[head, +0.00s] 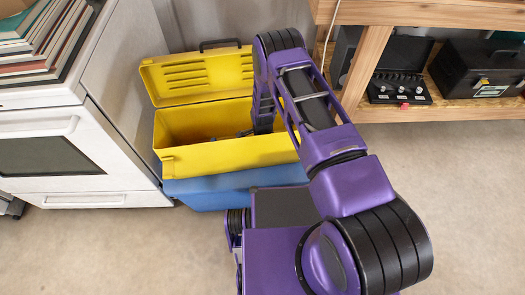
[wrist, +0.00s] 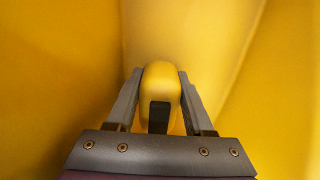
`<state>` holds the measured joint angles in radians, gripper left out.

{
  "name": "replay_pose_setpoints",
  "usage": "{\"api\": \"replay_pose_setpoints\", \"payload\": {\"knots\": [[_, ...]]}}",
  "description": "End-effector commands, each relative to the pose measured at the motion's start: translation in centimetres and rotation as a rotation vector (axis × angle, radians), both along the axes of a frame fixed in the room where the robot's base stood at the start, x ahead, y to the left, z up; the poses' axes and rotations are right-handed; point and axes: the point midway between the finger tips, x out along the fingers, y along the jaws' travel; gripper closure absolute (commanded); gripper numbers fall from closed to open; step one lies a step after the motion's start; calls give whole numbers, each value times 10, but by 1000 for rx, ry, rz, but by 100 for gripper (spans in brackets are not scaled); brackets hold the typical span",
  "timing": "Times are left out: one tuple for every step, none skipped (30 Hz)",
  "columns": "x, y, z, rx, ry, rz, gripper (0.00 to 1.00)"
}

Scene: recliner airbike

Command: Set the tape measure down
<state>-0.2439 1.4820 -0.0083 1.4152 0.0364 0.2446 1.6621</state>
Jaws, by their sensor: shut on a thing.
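The tape measure (wrist: 161,82) is a rounded yellow thing with a dark strip, seen in the wrist view. My gripper (wrist: 160,84) is shut on it, with one finger on each side. Yellow walls surround the gripper in the wrist view. In the head view the forearm reaches down into the open yellow toolbox (head: 228,156), near its right end. The gripper and tape measure are hidden there by the arm and box wall. I cannot tell whether the tape measure touches the box floor.
The toolbox lid (head: 200,76) stands open at the back. A blue box (head: 230,187) is under the toolbox. A white stove (head: 80,140) stands close on the left. A wooden shelf (head: 450,112) with black cases (head: 480,68) is at the right. The floor at right is clear.

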Motion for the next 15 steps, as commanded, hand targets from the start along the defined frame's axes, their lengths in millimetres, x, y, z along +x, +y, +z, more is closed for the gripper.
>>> {"api": "replay_pose_setpoints", "payload": {"knots": [[1,0,-5,0,-1,0,100],[1,0,-5,0,-2,0,100],[1,0,-5,0,-2,0,100],[1,0,-4,0,-2,0,100],[1,0,-4,0,-2,0,100],[1,0,-4,0,-2,0,100],[1,0,-4,0,-2,0,100],[1,0,-4,0,-2,0,100],[1,0,-5,0,-1,0,100],[1,0,-6,0,-1,0,100],[1,0,-7,0,-1,0,100],[0,0,-8,0,-1,0,46],[0,0,-8,0,-1,0,41],[0,0,-8,0,-1,0,35],[0,0,-7,0,-1,0,28]]}}
